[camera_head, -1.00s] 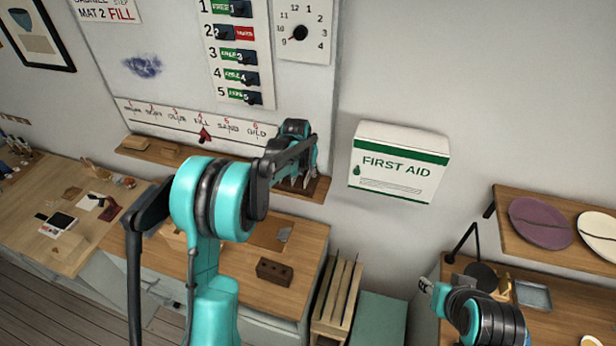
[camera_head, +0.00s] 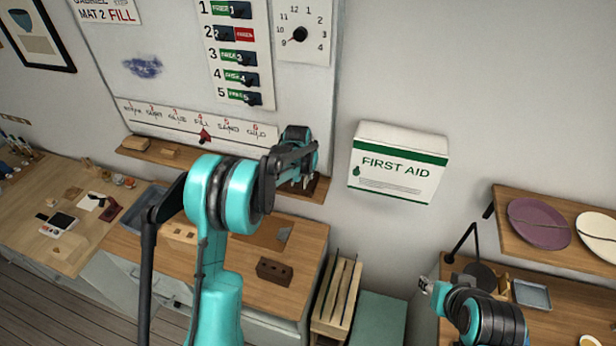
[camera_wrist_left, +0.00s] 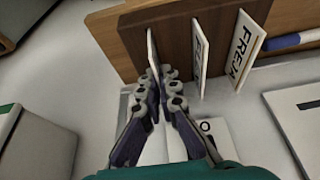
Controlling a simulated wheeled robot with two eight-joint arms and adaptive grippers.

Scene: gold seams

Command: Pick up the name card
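Several thin white cards stand on edge on a brown wooden ledge (camera_head: 160,151). In the left wrist view two cards show printed letters, a middle one (camera_wrist_left: 200,58) and a right one (camera_wrist_left: 246,48). A third card (camera_wrist_left: 152,46) is seen almost edge-on, its face hidden. I cannot tell which is the name card. My left gripper (camera_wrist_left: 158,82) has its fingers on either side of this edge-on card, close to it, with a narrow gap on the right. In the head view my left gripper (camera_head: 298,180) is at the ledge's right end. My right gripper (camera_head: 425,285) is at lower right, far from the cards.
A whiteboard (camera_head: 150,30) with switches and a dial is behind the ledge. A first aid box (camera_head: 398,165) hangs to the right. Below are a bench with a brown block (camera_head: 274,271) and a wooden rack (camera_head: 338,298). A blue marker (camera_wrist_left: 295,40) lies by the cards.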

